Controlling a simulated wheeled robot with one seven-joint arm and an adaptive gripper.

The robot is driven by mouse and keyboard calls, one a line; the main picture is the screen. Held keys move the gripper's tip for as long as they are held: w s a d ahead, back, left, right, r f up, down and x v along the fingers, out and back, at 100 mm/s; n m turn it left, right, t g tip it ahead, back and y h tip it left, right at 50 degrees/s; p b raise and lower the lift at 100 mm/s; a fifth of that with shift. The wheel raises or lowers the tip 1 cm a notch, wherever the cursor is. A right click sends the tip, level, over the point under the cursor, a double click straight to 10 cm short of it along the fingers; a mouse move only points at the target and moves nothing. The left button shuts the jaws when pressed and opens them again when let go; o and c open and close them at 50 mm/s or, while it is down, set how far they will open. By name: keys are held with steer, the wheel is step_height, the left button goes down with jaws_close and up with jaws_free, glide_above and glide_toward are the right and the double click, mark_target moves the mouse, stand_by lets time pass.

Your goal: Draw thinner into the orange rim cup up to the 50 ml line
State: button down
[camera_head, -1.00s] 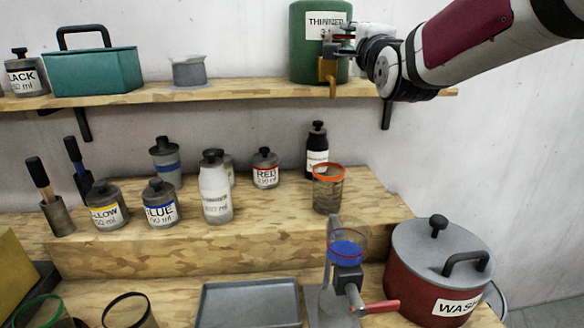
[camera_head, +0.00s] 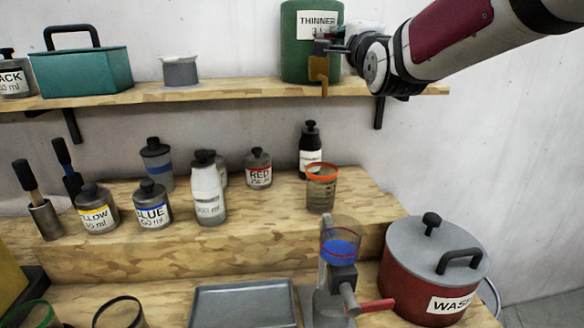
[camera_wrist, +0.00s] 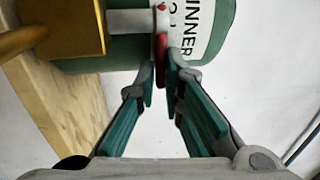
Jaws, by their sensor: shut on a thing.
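The green thinner drum (camera_head: 301,60) stands on the upper shelf, with a brass-coloured block (camera_head: 318,72) at its front. In the wrist view the drum's label (camera_wrist: 194,32), the block (camera_wrist: 75,25) and a red tap lever (camera_wrist: 160,50) show. My gripper (camera_head: 328,47) is at the drum's front; in the wrist view its fingers (camera_wrist: 162,82) are closed around the lever's end. The orange rim cup (camera_head: 321,190) stands upright on the lower wooden step, below the tap. It is see-through; its liquid level and 50 ml line cannot be made out.
Paint bottles, including blue (camera_head: 153,205) and red (camera_head: 258,170), stand left of the cup, and a dark bottle (camera_head: 310,150) behind it. A blue-filled cup on a stand (camera_head: 341,250), a grey tray (camera_head: 243,305) and a red waste pot (camera_head: 425,285) are in front.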

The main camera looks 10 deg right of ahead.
steer(key=shift+w+d+n+y+b, duration=0.1)
steer(key=shift+w+n+y+b, duration=0.1)
steer(key=shift+n+y+b, duration=0.35)
steer(key=shift+w+y+p, duration=0.1)
steer(key=shift+y+p, duration=0.55)
steer(key=shift+p, duration=0.1)
steer(key=shift+w+r+n+g+y+p, duration=0.15)
steer(key=shift+n+y+p, duration=0.45)
steer(key=shift+p, duration=0.4)
steer(key=shift+w+r+n+g+y+p, duration=0.15)
steer(key=shift+n+y+p, duration=0.2)
steer(key=shift+y+p, duration=0.55)
